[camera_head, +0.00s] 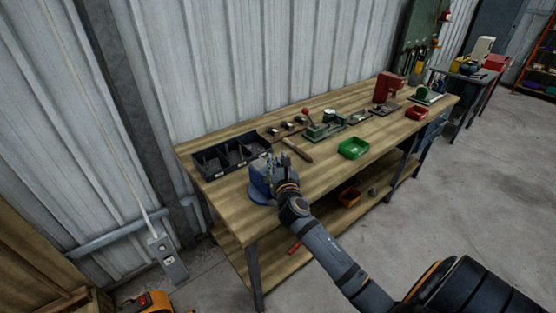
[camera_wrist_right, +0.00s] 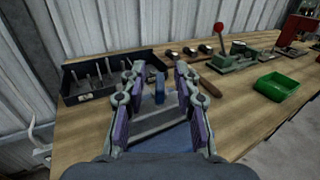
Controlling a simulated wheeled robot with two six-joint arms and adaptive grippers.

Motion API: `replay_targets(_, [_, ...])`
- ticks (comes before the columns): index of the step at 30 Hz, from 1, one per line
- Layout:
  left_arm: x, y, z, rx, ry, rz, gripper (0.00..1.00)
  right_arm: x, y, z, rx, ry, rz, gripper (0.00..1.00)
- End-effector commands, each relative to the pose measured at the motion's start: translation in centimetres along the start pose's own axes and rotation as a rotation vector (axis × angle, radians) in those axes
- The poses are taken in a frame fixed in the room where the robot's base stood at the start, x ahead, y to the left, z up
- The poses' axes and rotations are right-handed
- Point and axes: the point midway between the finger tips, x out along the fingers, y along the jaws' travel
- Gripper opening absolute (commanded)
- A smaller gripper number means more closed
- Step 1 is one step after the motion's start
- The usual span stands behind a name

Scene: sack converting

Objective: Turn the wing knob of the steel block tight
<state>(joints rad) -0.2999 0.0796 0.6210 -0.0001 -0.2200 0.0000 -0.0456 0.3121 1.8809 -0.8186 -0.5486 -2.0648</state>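My right gripper (camera_head: 279,166) is over the near left corner of the workbench, at a blue vise-like fixture (camera_head: 259,186). In the right wrist view the two fingers of the gripper (camera_wrist_right: 155,80) stand wide apart. Between them show a narrow blue upright piece (camera_wrist_right: 160,88) and, nearer, a grey metal block-like surface (camera_wrist_right: 158,118). The fingers appear clear of the upright piece. I cannot tell for sure which part is the steel block or its wing knob; the gripper hides much of the fixture in the head view. My left gripper is not in view.
A black divided bin (camera_head: 230,155) stands behind the fixture against the wall. A hammer (camera_head: 297,150), a green press-like tool (camera_head: 323,126) and a green tray (camera_head: 353,148) lie to the right. Bare bench top (camera_head: 318,176) is right of my gripper.

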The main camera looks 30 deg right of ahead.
Motion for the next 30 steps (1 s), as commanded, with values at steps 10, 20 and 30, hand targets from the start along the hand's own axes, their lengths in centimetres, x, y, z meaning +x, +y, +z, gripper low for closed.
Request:
replay_targets(10, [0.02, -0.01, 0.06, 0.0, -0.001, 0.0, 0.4, -0.02, 0.01, -0.01, 0.001, 0.0, 0.0, 0.09])
replay_targets(20, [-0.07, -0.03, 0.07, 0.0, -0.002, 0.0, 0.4, -0.03, 0.03, 0.02, 0.002, 0.001, -0.005, 0.0])
replay_targets(30, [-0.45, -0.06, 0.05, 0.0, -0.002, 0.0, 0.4, -0.02, 0.0, -0.01, 0.001, 0.0, -0.064, 0.0])
